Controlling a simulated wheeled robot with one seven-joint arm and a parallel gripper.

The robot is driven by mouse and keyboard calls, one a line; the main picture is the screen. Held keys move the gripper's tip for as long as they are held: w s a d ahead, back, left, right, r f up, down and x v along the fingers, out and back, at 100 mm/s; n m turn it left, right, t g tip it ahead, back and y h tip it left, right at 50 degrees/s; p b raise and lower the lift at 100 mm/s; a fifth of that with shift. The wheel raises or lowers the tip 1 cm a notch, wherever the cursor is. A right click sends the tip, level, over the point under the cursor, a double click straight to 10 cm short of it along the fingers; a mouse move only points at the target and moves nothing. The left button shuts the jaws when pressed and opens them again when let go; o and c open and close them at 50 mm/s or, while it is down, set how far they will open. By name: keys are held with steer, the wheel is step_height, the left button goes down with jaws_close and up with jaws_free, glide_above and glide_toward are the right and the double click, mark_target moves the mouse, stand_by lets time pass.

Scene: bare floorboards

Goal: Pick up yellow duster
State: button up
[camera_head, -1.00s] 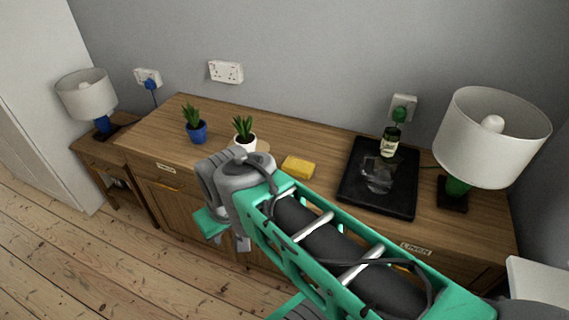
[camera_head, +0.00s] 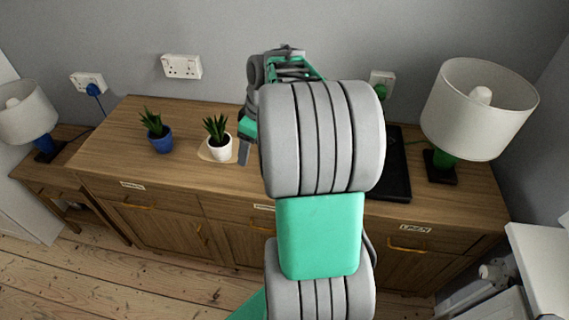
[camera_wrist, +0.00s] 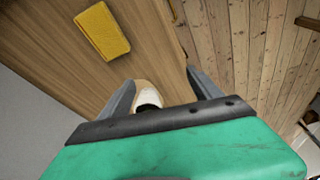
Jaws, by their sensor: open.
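The yellow duster (camera_wrist: 102,30) is a small block-shaped yellow thing lying on the wooden sideboard top, at the upper left of the wrist view. In the head view my arm hides it. My gripper (camera_wrist: 160,78) is open, its two grey fingers apart, with no duster between them. The duster lies beyond and to the left of the fingers in the wrist view. In the head view part of my gripper (camera_head: 246,146) shows over the sideboard, just right of the white pot.
A white potted plant (camera_head: 218,145) on a pale coaster is close beside my gripper; its pot (camera_wrist: 148,98) shows between the fingers. A blue potted plant (camera_head: 158,140) stands further left. A black tray (camera_head: 398,180) and a lamp (camera_head: 480,110) stand right on the sideboard (camera_head: 110,150).

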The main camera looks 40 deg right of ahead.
steer(key=shift+o, duration=1)
steer(key=d+f, duration=0.1)
steer(key=d, duration=0.3)
steer(key=s+d+f+n, duration=0.1)
steer(key=d+f, duration=0.1)
steer(key=d, duration=0.2)
steer(key=s+d+f+n, duration=0.1)
steer(key=d+f, duration=0.1)
steer(key=d, duration=0.2)
steer(key=shift+s+d+y, duration=0.2)
steer(key=shift+d+y, duration=0.1)
steer(key=shift+y, duration=0.1)
steer(key=p+x, duration=0.1)
steer(key=x, duration=0.6)
steer(key=shift+w+f, duration=0.1)
steer(key=shift+f, duration=0.1)
steer(key=shift+c, duration=0.3)
steer(key=c, duration=1.4)
